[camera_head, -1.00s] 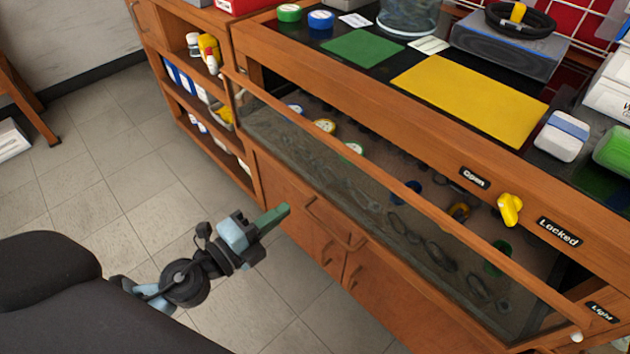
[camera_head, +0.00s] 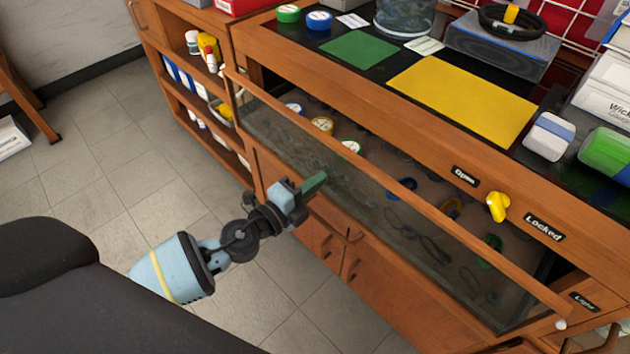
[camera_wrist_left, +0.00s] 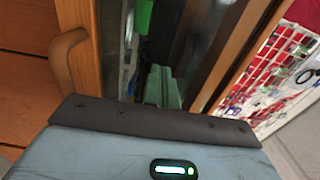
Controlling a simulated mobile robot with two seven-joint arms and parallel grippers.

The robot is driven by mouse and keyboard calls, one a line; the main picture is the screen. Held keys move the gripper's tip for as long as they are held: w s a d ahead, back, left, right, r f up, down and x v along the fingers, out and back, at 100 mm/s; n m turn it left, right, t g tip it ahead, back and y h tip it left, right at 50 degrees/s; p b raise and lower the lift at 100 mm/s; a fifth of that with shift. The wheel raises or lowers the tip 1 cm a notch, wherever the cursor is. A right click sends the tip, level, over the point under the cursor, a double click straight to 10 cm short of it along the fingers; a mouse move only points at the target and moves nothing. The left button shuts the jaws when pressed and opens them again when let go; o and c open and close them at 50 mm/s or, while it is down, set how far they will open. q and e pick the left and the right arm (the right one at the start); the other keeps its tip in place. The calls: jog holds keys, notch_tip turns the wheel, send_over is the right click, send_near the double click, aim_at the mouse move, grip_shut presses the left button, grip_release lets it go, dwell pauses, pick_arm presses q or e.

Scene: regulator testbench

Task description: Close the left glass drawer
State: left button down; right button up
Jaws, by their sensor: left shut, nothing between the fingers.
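The glass drawer (camera_head: 400,232) is pulled out of the wooden bench. It has a clear front and a wooden top rail (camera_head: 395,188), and its open top shows between rail and bench. Rolls of tape and dark rings lie inside. My left gripper (camera_head: 318,181) is shut and empty, with green fingers in front of the left half of the glass, below the rail. In the left wrist view the green fingers (camera_wrist_left: 162,86) point at the glass; I cannot tell whether they touch it. My right gripper is not in view.
A yellow knob (camera_head: 497,207) sits on the bench face between "Open" and "Locked" labels. Cupboard doors with a wooden handle (camera_head: 333,222) are below the drawer. An open shelf (camera_head: 205,100) stands at left.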

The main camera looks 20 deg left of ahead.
pick_arm(q)
jog(key=x, duration=0.7)
jog(key=shift+w+b, duration=0.3)
jog(key=shift+w+d, duration=0.2)
jog(key=shift+w, duration=0.1)
jog(key=shift+r, duration=0.25)
